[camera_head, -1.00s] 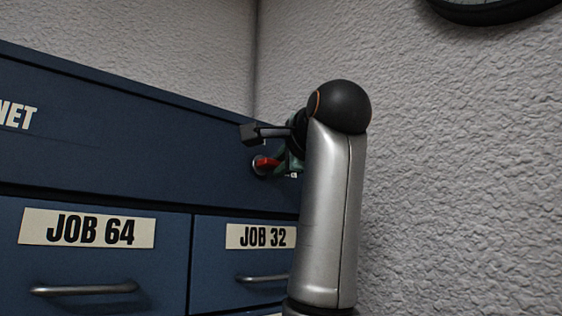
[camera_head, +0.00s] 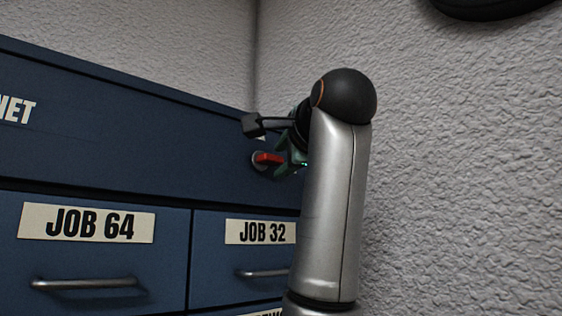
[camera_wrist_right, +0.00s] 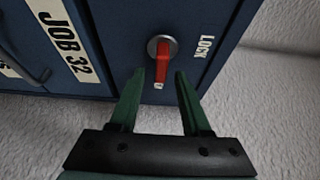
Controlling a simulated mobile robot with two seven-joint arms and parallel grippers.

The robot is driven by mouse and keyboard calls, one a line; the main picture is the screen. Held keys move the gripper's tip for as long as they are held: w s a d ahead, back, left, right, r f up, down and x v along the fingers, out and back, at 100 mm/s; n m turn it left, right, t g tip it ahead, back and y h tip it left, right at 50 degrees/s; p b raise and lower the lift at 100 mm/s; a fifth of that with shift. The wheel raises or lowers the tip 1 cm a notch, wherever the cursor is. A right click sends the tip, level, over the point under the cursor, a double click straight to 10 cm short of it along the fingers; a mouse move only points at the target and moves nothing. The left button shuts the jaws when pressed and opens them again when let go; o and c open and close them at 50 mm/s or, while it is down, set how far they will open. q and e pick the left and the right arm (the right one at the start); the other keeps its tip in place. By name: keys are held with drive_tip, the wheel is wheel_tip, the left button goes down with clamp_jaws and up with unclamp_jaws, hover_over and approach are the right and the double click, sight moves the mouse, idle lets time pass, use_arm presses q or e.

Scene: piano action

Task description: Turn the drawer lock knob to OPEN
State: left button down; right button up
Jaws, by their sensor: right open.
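The red drawer lock knob (camera_head: 268,158) sits on a round silver plate at the right end of the cabinet's top panel. In the right wrist view the red knob (camera_wrist_right: 162,62) points down the picture toward my gripper, and the word LOCK (camera_wrist_right: 203,47) is printed to its right. My right gripper (camera_wrist_right: 160,75) has two green fingers, open, with tips on either side of the knob's lower end. Whether they touch it cannot be told. In the head view the right gripper (camera_head: 288,160) is partly hidden behind my arm. My left gripper is not in view.
The blue cabinet (camera_head: 120,140) has drawers labelled JOB 64 (camera_head: 86,223) and JOB 32 (camera_head: 260,232) with metal handles. A rough pale wall (camera_head: 460,180) stands close on the right. A dark round object (camera_head: 485,8) hangs at the top right.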

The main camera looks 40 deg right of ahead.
drive_tip(key=b+v, duration=0.3)
drive_tip(key=v, duration=0.8)
drive_tip(key=shift+s, duration=0.25)
drive_tip(key=shift+a, duration=0.1)
